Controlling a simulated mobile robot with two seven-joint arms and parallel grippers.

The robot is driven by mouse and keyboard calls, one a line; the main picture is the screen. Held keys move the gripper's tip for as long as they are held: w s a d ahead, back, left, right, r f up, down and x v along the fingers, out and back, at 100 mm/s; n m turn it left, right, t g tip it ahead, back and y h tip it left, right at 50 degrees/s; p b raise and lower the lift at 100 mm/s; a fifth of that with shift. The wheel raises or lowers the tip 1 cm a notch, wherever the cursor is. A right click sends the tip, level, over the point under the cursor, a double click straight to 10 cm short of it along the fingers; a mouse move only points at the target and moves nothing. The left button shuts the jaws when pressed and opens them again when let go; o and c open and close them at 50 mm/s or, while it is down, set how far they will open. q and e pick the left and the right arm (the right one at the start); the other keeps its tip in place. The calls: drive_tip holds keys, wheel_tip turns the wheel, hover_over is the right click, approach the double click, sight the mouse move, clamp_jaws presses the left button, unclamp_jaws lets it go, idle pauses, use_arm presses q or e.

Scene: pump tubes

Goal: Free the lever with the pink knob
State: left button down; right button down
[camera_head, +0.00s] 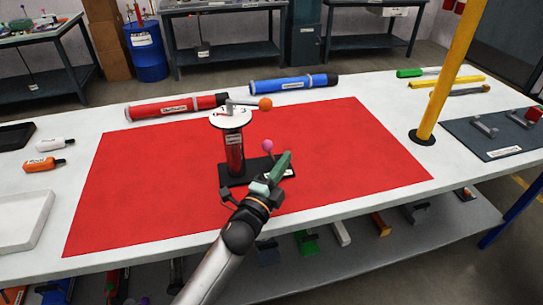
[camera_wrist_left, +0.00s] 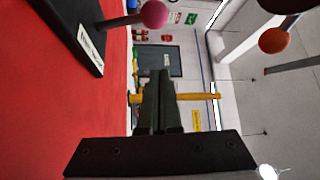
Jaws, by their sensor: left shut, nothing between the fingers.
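A pump with a dark red cylinder (camera_head: 235,150) stands upright on a black base plate (camera_head: 232,178), with a white disc (camera_head: 230,117) on top. A lever with a pink knob (camera_head: 267,145) rises by the base; its lower end is partly hidden behind my gripper in the head view. The pink knob (camera_wrist_left: 154,13) and its grey rod also show at the top of the left wrist view. A second lever with an orange knob (camera_head: 265,104) is at the pump's top. My left gripper (camera_head: 284,160) is shut and empty, just right of the pink knob, apparently not touching it. My right gripper is out of view.
The pump stands on a red mat (camera_head: 150,185) on a white table. A red tube (camera_head: 175,107) and a blue tube (camera_head: 293,83) lie behind it. A yellow post (camera_head: 447,70) rises at the right. The mat left of the pump is clear.

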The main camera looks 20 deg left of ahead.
sight(271, 157)
use_arm(q)
drive_tip(key=shift+w+a+f, duration=0.1)
drive_tip(key=shift+w+a, duration=0.15)
drive_tip(key=shift+a, duration=0.35)
drive_tip(key=shift+w+a+f, duration=0.1)
drive_tip(key=shift+w+a, duration=0.15)
drive_tip(key=shift+a, duration=0.4)
drive_tip(key=shift+w+a+f, duration=0.1)
drive_tip(key=shift+w+a, duration=0.15)
drive_tip(key=shift+a, duration=0.35)
